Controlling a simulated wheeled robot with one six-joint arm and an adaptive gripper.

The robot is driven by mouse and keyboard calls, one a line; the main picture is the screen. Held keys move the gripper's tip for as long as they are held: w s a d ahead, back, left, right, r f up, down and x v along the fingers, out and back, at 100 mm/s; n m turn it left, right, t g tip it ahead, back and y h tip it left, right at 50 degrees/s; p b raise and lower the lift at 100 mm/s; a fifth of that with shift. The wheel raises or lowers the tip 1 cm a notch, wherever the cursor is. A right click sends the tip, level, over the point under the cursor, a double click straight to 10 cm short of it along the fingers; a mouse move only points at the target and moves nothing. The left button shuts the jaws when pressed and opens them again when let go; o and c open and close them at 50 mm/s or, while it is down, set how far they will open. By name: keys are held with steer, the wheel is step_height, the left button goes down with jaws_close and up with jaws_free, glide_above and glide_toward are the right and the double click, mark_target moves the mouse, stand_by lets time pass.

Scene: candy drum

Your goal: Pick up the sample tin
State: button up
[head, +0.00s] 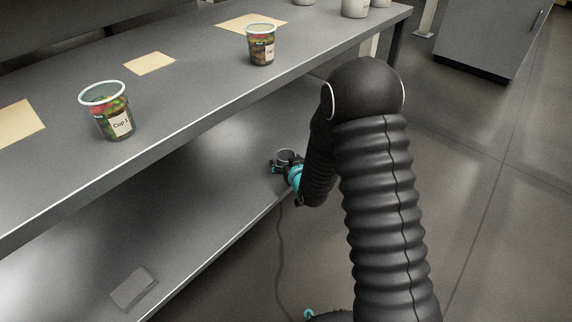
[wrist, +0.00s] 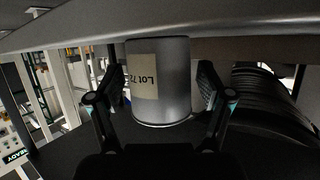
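The sample tin (wrist: 172,105) is a grey metal cylinder with a pale label that reads upside down, "Lot 7" and a partly hidden character. In the wrist view it stands between the two fingers of my gripper (wrist: 161,72), with a gap showing on each side, so the fingers are around it but look apart from it. In the head view my gripper (head: 286,167) is at the front edge of the lower shelf, and the tin's round rim (head: 286,152) shows just beyond it. The tin's lower part is hidden there.
The lower shelf (head: 215,200) has a flat grey block (head: 134,288) at its front left. The upper counter (head: 190,105) overhangs it and carries Cup 1 (head: 107,112), another candy cup (head: 261,46) and tan sheets (head: 150,63). A grey cabinet (head: 490,38) stands back right.

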steer(key=c, duration=0.9)
steer(key=shift+r, duration=0.2)
